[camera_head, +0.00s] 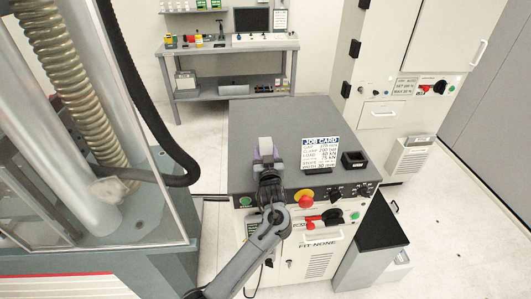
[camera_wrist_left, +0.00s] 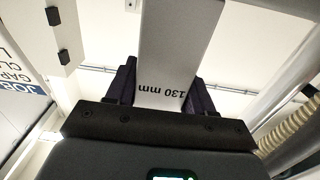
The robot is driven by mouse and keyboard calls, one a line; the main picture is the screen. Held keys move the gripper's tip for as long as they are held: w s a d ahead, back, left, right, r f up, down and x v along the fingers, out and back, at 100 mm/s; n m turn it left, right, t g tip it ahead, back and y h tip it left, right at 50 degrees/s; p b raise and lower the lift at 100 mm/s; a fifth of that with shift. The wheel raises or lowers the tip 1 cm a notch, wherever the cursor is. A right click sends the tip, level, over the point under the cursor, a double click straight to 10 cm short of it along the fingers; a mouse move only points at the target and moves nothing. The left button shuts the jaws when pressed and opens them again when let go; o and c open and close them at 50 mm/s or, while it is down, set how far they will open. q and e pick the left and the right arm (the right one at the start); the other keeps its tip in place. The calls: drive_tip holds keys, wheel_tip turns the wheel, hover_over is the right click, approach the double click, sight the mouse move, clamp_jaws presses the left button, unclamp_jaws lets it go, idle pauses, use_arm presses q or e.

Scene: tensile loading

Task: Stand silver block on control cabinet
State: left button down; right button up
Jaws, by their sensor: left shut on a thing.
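The silver block (camera_head: 266,146) is between the fingers of my left gripper (camera_head: 267,160), which is shut on it, over the left part of the control cabinet's dark grey top (camera_head: 245,122). In the left wrist view the silver block (camera_wrist_left: 178,45) runs from the top edge down between the dark fingers of the gripper (camera_wrist_left: 160,88). Its face reads "130 mm", upside down. From these views I cannot tell whether the block touches the cabinet top. My right gripper is not in view.
A job card (camera_head: 320,152) and a small black tray (camera_head: 354,160) occupy the cabinet top's right side. A red button (camera_head: 303,197) and knobs line its front panel. A machine with a clear guard (camera_head: 120,190) stands left. The cabinet top's rear is clear.

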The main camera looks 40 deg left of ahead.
use_arm(q)
drive_tip(key=shift+f, duration=0.1)
drive_tip(key=shift+c, duration=2.1)
unclamp_jaws()
drive_tip(key=shift+f, duration=0.1)
